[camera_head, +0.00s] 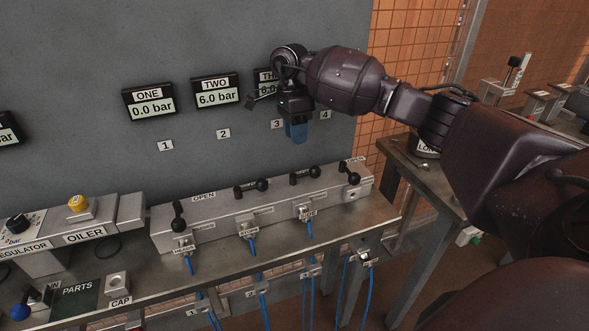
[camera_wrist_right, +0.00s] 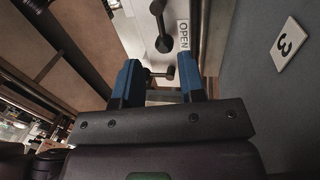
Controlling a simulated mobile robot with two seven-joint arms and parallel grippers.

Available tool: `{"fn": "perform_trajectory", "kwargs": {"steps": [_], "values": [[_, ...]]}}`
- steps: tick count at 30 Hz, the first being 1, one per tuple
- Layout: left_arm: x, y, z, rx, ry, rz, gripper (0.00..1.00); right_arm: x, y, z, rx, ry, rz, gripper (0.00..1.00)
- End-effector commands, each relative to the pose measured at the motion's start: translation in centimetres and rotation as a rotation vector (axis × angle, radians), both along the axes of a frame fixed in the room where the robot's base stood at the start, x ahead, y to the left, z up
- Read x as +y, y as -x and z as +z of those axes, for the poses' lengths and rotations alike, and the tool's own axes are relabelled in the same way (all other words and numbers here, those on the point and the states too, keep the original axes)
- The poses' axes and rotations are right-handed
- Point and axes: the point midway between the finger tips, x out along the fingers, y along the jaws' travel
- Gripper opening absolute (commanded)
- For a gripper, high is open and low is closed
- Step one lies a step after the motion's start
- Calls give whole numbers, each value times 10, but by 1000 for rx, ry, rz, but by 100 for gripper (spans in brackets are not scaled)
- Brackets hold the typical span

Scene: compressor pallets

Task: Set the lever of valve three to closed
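The valve block (camera_head: 265,215) stands on a bench, with a row of black ball-ended levers. The first lever (camera_head: 178,215) and fourth lever (camera_head: 349,174) point toward the front. My right gripper (camera_head: 296,135) hangs above the block near the wall, apart from the levers. In the right wrist view its blue fingers (camera_wrist_right: 159,82) are spread with nothing held. Two levers show beyond them; I cannot tell which. My left gripper is not in view.
Number plate three (camera_head: 277,124) is on the grey wall, close to the right gripper. Displays one (camera_head: 149,104) and two (camera_head: 216,92) hang left of my arm; it partly covers the third. The oiler (camera_head: 85,235) stands left of the block. Blue hoses (camera_head: 310,231) hang in front.

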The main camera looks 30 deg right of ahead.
Motion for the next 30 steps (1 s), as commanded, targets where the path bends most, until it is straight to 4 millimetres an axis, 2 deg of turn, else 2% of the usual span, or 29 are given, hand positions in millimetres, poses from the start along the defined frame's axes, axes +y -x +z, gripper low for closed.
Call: {"fn": "perform_trajectory", "kwargs": {"steps": [15, 21, 30], "values": [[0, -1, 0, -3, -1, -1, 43, 5, 16, -81, 2, -6, 0, 37], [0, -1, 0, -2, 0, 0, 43, 5, 19, -96, 1, -5, 0, 37], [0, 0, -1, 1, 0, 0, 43, 6, 19, -99, 0, -5, 0, 37]]}}
